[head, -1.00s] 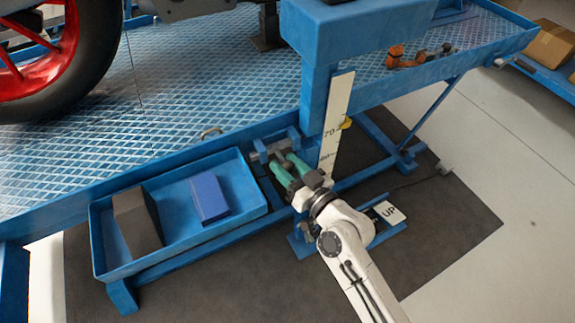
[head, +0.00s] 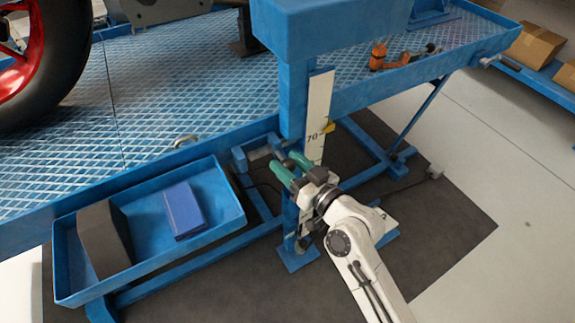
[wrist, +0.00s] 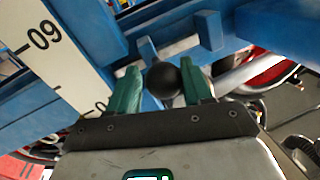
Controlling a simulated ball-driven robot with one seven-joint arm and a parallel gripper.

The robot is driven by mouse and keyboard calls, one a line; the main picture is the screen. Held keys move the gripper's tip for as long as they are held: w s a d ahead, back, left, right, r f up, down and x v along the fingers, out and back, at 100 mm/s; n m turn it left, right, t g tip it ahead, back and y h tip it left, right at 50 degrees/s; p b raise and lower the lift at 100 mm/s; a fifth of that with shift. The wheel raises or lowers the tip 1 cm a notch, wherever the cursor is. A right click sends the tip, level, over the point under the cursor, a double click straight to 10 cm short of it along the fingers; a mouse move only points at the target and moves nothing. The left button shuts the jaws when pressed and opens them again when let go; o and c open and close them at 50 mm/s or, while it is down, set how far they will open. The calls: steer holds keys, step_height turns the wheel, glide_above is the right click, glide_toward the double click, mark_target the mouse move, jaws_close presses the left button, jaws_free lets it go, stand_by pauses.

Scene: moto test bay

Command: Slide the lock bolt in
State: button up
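The lock bolt's blue bracket (head: 240,158) sits under the platform edge, left of the scale post, with a pale metal part (head: 260,153) in it. In the wrist view a round black knob (wrist: 165,80) lies between the two green fingers of my gripper (wrist: 162,88), with the blue bracket (wrist: 208,32) beyond it. The fingers are apart, with a narrow gap to the left of the knob; I cannot tell whether the right finger touches it. In the head view my gripper (head: 281,165) is right of the bracket. The knob is not clear there.
The scale strip (head: 318,110) and blue post (head: 292,110) stand close behind my gripper. A blue tray (head: 228,210) holding a dark block (head: 103,238) and a blue box (head: 184,210) is to the left. Dark mat floor (head: 430,215) is open at right.

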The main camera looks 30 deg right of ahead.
steer(key=shift+o, duration=1.4)
steer(key=shift+d+r, duration=0.1)
steer(key=shift+d, duration=0.1)
steer(key=shift+a, duration=0.1)
steer(key=s+d+b, duration=0.1)
steer(key=s+d, duration=0.1)
steer(key=s, duration=0.8)
steer(key=shift+s, duration=0.3)
